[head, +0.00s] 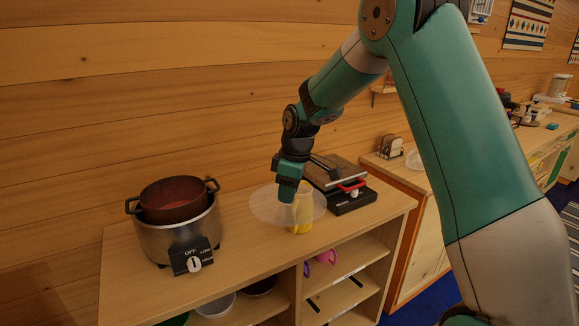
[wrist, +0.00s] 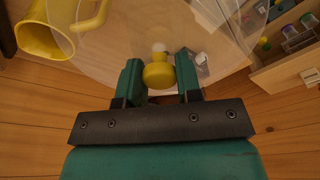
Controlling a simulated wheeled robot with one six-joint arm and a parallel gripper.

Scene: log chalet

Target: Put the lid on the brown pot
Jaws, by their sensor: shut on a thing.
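The brown pot (head: 174,199) sits in a silver cooker base (head: 185,238) at the left of the counter. Its top is open and it has two side handles. The lid (head: 267,207) is a clear round disc, held level above the counter to the right of the pot. My gripper (head: 288,190) points down and is shut on the lid's yellow knob (wrist: 158,76). In the wrist view the knob lies between the two fingers, and the see-through lid (wrist: 115,62) spreads beyond them.
A yellow mug (head: 303,220) stands on the counter (head: 243,257), partly behind or under the lid; it shows in the wrist view (wrist: 42,38). A black press with a red handle (head: 350,193) stands right of it. Shelves below hold bowls and a pink mug (head: 327,257).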

